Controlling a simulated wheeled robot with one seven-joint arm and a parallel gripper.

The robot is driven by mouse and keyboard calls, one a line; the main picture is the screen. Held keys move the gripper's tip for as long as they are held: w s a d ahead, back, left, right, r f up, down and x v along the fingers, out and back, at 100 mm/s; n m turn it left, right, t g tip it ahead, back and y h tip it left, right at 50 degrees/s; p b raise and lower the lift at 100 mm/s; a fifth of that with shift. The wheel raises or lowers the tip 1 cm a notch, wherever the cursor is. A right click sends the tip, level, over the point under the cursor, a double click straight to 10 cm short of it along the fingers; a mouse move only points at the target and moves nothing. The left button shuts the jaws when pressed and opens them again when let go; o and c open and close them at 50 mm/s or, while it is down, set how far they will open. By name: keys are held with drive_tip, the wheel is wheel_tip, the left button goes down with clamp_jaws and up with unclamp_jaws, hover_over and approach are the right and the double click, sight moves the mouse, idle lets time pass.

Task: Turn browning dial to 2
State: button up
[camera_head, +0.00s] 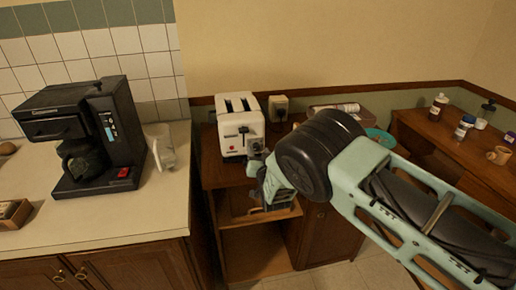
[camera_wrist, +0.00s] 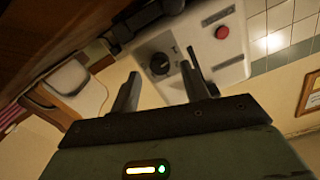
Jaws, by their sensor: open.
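The white toaster (camera_head: 240,125) stands on a low wooden cabinet in the middle of the head view, with two slots on top and a red button on its front. In the wrist view its white front (camera_wrist: 203,50) shows tilted. The black browning dial (camera_wrist: 160,65) lies beyond the gap between my fingers, with a red button (camera_wrist: 222,32) to its right. I cannot read the dial's setting. My gripper (camera_wrist: 162,88) is open and empty, its fingertips on either side of the dial in the picture; contact cannot be told. In the head view my gripper (camera_head: 262,172) is in front of the toaster's lower right.
Bottles and a mug (camera_head: 498,155) stand on the right-hand wooden surface.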

drive_tip(key=shift+x, duration=0.9)
drive_tip(key=c, duration=1)
